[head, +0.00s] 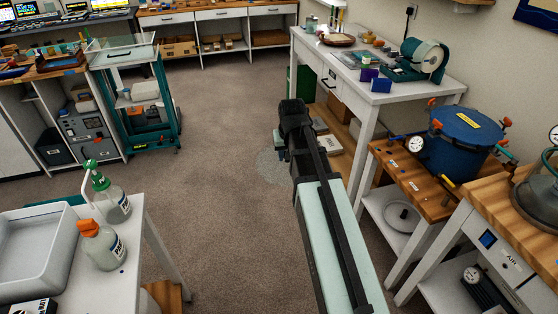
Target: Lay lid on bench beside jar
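My arm reaches up through the middle of the view, and my gripper (281,143) is at its far end, over the carpet. The arm mostly hides its fingers. A faint, pale round patch (270,164) shows beside the gripper; it may be a clear disc-shaped lid, but I cannot tell whether it is held or lies on the floor. A round vessel (540,188), possibly the jar, stands on the wood-topped bench (487,203) at the right edge. It is cut off by the frame, with a gauge above it. My gripper is well left of it.
A blue pressure pot (461,140) with orange knobs stands on a lower wooden stand (383,165). A white table (379,92) with tools is behind it. Bottles (102,246) and a white tray (36,251) are at lower left. Open carpet lies left of my arm.

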